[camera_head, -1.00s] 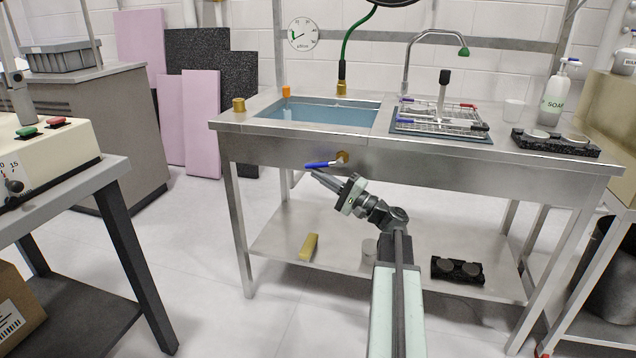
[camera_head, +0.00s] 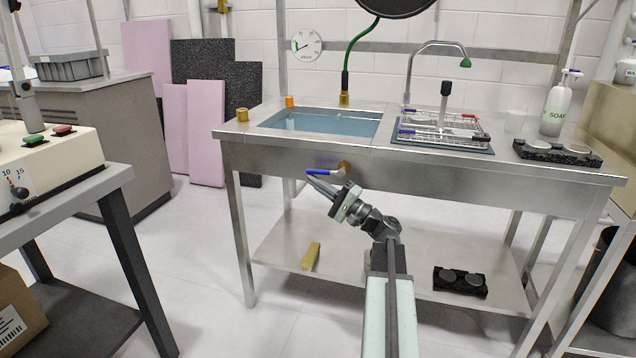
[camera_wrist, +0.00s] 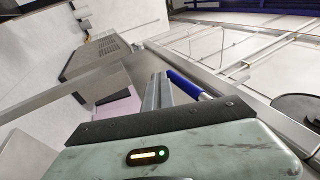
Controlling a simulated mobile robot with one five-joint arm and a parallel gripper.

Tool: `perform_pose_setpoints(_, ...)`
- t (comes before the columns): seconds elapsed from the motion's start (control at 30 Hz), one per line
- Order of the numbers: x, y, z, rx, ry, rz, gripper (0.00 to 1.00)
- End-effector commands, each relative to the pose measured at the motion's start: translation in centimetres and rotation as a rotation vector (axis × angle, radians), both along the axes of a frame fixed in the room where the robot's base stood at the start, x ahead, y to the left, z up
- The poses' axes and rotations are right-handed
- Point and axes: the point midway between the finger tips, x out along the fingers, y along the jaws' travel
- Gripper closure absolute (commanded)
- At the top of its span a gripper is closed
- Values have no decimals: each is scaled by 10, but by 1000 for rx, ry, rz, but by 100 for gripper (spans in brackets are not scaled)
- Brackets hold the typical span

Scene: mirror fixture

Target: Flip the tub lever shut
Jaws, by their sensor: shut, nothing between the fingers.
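The blue tub lever (camera_head: 321,172) sticks out to the left from a brass valve (camera_head: 345,167) on the front panel of the steel sink bench. The lever lies roughly level. The tub (camera_head: 320,122) above it holds bluish water. My gripper (camera_head: 312,177) is shut and empty, with its fingertips just below the lever's left end; I cannot tell whether they touch it. In the wrist view the blue lever (camera_wrist: 187,84) lies right beside my closed fingers (camera_wrist: 157,92). The valve is not clear in that view.
The steel bench (camera_head: 260,155) has a lower shelf with a yellow block (camera_head: 311,256) and a black block with two discs (camera_head: 460,281). A wire rack (camera_head: 440,130) stands right of the tub. A grey table (camera_head: 60,205) stands at left, with open floor between.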

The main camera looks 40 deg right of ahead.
Motion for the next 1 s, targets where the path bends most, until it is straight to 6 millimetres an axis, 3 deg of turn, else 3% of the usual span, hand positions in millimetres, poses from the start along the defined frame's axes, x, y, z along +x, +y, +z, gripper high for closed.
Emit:
perform_pose_setpoints(0.5, -60, -28, -31, -1, 0, -1, 100)
perform_pose_setpoints(1.0, -64, -30, -30, 0, 0, 0, 100)
